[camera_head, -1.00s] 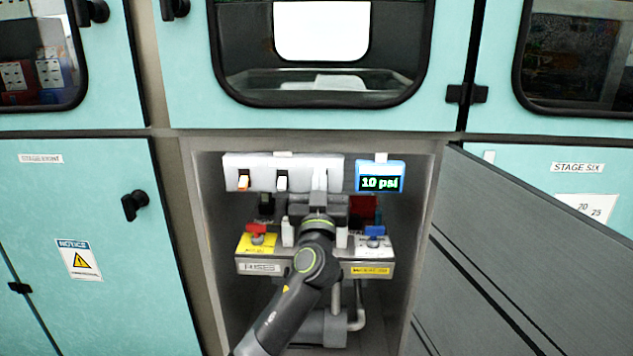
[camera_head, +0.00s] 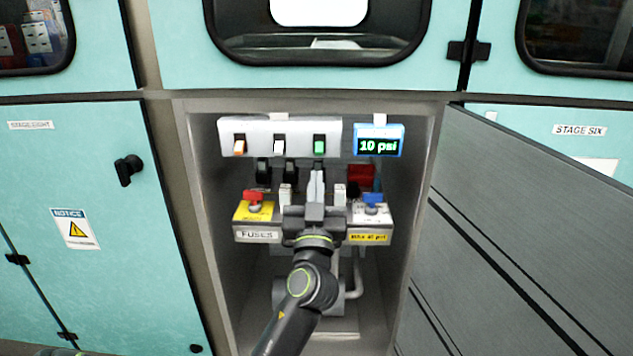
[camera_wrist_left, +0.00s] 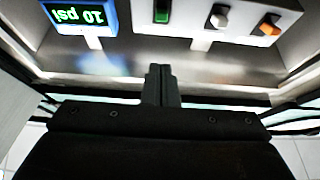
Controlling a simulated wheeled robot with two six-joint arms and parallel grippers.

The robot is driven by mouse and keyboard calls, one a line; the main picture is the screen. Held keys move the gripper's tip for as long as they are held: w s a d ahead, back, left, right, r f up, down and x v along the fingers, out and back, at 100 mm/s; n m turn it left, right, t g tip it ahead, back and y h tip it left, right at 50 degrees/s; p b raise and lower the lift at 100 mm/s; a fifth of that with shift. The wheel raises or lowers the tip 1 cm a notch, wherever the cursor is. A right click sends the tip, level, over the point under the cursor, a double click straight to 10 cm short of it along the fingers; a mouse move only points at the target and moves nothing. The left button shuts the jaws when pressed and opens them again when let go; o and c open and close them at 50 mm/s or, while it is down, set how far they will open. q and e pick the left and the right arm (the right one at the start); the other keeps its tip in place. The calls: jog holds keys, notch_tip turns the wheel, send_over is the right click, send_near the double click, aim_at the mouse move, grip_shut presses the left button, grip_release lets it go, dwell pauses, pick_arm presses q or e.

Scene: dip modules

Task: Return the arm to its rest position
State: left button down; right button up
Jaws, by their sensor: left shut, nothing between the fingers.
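My left gripper (camera_head: 316,186) is in front of the open cabinet recess, with its arm coming up from below. Its fingers are shut with nothing between them, and they point up below the white switch panel (camera_head: 258,126). The panel holds an orange switch (camera_head: 239,146), a white switch (camera_head: 279,146) and a green switch (camera_head: 319,146). In the left wrist view the shut fingers (camera_wrist_left: 161,88) show just by the green switch (camera_wrist_left: 162,12); contact cannot be told. My right gripper is not in view.
A blue display (camera_head: 379,141) reads 10 psi. The grey open door (camera_head: 500,220) stands at the right. The cabinet's left wall is close by.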

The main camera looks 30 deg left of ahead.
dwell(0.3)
